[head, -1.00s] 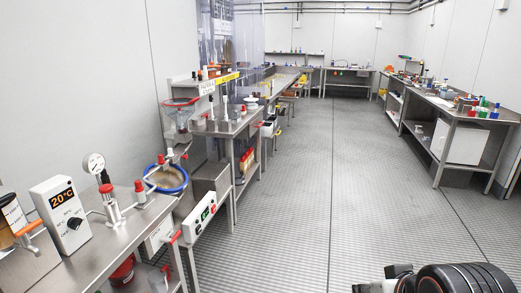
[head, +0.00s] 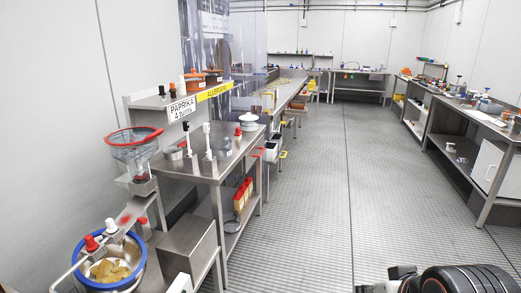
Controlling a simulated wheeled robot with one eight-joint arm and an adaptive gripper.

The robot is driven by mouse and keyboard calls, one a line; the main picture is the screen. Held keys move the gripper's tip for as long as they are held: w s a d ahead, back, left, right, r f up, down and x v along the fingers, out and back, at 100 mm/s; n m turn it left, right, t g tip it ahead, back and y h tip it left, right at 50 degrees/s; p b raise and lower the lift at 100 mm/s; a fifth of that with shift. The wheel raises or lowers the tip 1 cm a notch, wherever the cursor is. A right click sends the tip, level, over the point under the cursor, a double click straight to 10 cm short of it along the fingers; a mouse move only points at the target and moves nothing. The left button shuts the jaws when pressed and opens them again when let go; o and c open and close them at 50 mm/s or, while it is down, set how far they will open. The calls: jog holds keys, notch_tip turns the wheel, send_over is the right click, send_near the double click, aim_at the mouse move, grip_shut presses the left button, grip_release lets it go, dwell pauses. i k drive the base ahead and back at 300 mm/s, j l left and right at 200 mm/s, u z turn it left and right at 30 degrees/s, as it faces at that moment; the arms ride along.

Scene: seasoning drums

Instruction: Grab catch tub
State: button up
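I cannot tell for sure which vessel is the catch tub. In the head view a steel drum with a blue rim (head: 84,242) stands at the lower left with yellowish-brown pieces inside. A clear hopper with a red rim (head: 133,150) is above and behind it, over a sloping metal chute (head: 132,213). Several dark and white bins (head: 271,146), some with yellow or red handles, sit along the left row of benches. Dark parts of my own arm show at the bottom right. No gripper fingers can be made out there.
A shelf below holds red and yellow containers (head: 242,195). Another bench (head: 465,119) runs along the right. The grey ribbed floor (head: 335,190) between them is clear.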

aim_at(220, 148)
jog(key=i+u, duration=0.2)
jog(key=i, duration=0.25)
jog(key=i+l+u, duration=0.15)
jog(key=i, duration=0.3)
jog(key=i+l+u, duration=0.2)
jog(key=i, duration=0.2)
jog(key=i+l+u, duration=0.2)
jog(key=i, duration=0.25)
jog(key=i+l+u, duration=0.95)
jog(key=l+u, duration=0.2)
